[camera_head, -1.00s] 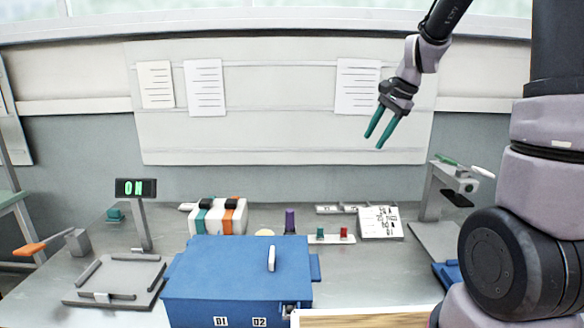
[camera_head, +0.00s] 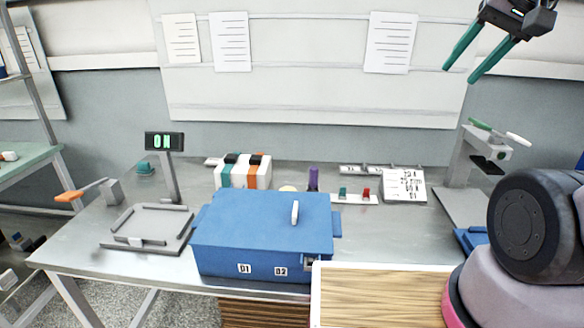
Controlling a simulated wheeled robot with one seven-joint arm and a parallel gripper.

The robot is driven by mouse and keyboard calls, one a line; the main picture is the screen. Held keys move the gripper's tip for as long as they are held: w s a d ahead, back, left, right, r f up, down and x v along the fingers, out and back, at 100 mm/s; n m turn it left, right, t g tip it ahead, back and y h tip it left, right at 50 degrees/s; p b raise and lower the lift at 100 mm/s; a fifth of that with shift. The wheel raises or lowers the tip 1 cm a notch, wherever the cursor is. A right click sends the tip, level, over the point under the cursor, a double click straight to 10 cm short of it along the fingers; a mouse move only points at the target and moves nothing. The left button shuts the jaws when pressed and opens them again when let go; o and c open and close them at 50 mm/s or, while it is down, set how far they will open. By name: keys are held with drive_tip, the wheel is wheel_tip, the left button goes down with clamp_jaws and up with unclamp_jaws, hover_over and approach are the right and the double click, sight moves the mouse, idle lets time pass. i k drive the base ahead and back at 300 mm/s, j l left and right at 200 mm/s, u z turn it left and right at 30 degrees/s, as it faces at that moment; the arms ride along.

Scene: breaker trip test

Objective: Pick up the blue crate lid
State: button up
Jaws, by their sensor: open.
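The blue crate lid (camera_head: 255,222) lies flat on top of the blue crate (camera_head: 225,262) at the front of the metal table. A white upright handle (camera_head: 295,212) stands on the right part of the lid. The crate front carries labels D1 and D2, and a latch (camera_head: 312,262) shows at its right front corner. My gripper (camera_head: 468,73) is open and empty, high at the upper right, well above and to the right of the lid. Its two green fingers point down and left, touching nothing.
Left of the crate are a grey tray fixture (camera_head: 148,228) and an ON display (camera_head: 165,141). Behind it stand breakers (camera_head: 243,172), a purple item (camera_head: 313,178) and a switch strip (camera_head: 355,198). A grey stand (camera_head: 465,175) is at right. A wooden board (camera_head: 380,295) lies in front.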

sight(290, 223)
drive_tip(key=k+j+z, duration=0.1)
drive_tip(key=j, duration=0.35)
drive_tip(key=k+j, duration=0.1)
drive_tip(key=j, duration=0.4)
drive_tip(key=k+j+z, duration=0.15)
drive_tip(key=j, duration=0.3)
drive_tip(key=j+z, duration=0.1)
drive_tip(key=j, duration=0.35)
drive_tip(key=k+j, duration=0.2)
drive_tip(key=j, duration=0.2)
drive_tip(key=k+j+z, duration=0.15)
drive_tip(key=j, duration=0.3)
drive_tip(key=k+j+z, duration=0.1)
drive_tip(key=j, duration=0.35)
drive_tip(key=k+j, duration=0.25)
drive_tip(key=j, duration=0.15)
drive_tip(key=i+z, duration=0.05)
